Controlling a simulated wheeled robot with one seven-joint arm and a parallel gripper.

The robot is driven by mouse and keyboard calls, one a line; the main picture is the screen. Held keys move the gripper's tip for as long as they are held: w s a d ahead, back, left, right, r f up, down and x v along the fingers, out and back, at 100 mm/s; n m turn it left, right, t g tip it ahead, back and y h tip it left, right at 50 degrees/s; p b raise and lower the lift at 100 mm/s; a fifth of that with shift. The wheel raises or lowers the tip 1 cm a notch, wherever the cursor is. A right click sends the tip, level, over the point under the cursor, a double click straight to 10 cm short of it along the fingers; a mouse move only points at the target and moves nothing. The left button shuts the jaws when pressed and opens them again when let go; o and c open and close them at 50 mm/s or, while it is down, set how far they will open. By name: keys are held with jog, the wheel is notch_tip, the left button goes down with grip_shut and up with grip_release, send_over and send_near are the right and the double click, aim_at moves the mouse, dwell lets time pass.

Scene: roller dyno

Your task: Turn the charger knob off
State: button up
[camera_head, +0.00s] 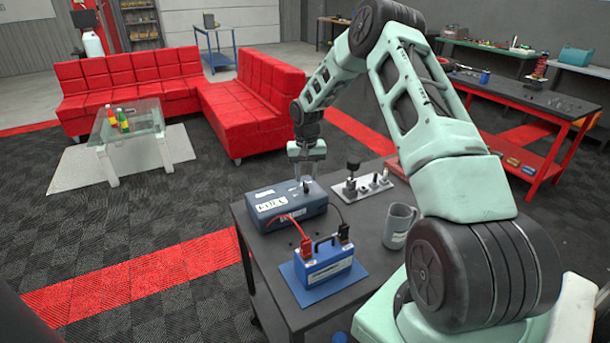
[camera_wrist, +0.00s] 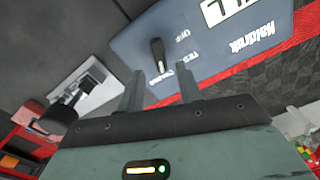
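The charger (camera_head: 285,207) is a blue-grey box on the dark cart, with a white label on its front. Its black knob (camera_head: 306,186) is on the top face, near the far end. In the wrist view the knob (camera_wrist: 157,52) is a narrow upright bar, with small printed words to its right; one seems to read OFF. Which word it points at is unclear. My gripper (camera_head: 306,172) hangs just above the knob. In the wrist view its two fingers (camera_wrist: 160,84) are apart and empty, with the knob beyond their tips, apparently not touched.
A blue battery (camera_head: 323,266) with red and black clamps sits on a blue mat in front of the charger. A grey mug (camera_head: 397,228) stands to the right. A plate with metal parts (camera_head: 345,187) lies behind. Cables run from the charger.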

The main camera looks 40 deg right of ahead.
jog(key=shift+w+f, duration=0.15)
jog(key=shift+f, duration=0.85)
grip_shut()
